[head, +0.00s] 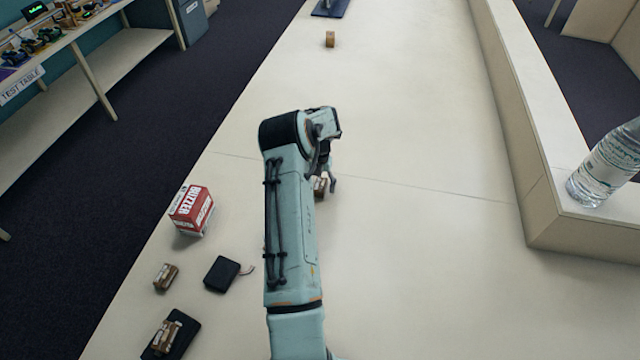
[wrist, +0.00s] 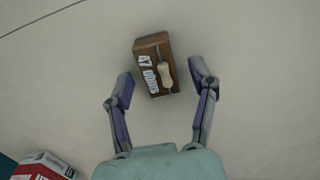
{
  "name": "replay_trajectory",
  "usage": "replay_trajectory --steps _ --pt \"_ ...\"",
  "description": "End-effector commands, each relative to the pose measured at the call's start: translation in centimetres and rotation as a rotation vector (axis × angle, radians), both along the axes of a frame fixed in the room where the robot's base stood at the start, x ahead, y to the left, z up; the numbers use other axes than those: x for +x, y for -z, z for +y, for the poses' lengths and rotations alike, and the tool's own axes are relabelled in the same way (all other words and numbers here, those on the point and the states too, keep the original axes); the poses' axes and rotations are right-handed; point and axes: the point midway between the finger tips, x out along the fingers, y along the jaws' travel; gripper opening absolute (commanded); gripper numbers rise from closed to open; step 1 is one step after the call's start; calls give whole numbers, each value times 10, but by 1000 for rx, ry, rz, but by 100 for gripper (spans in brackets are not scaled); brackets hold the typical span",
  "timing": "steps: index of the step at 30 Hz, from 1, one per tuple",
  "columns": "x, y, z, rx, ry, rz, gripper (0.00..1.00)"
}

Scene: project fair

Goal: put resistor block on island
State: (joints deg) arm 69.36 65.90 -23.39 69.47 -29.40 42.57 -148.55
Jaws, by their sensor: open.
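The resistor block (wrist: 152,52) is a brown wooden block with a pale resistor on top and a white label reading "47 ohms". It lies on the pale surface, slightly turned. In the head view the block (head: 320,185) is partly hidden by my arm. My gripper (wrist: 161,82) is open above it, with one finger toward each side of the block's near end. Both fingers look apart from it. In the head view my gripper (head: 325,178) is mostly hidden behind the wrist. No part is marked as the island, and I cannot tell which surface it is.
A red and white buzzer box (head: 191,211), a small brown block (head: 166,276), a black wired pack (head: 222,273) and a dark pad (head: 184,341) bearing another block are at left. A small block (head: 330,39) lies far off. A bottle (head: 606,165) stands on the right ledge (head: 545,140).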

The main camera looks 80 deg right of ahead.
Motion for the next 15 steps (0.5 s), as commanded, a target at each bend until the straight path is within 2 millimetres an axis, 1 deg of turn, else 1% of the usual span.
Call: replay_trajectory --steps 2,5,15 --pt "0 -4 0 -1 0 -1 58" --pt "0 -16 -1 -2 0 0 58" --pt "0 -92 -1 -4 0 -1 58"
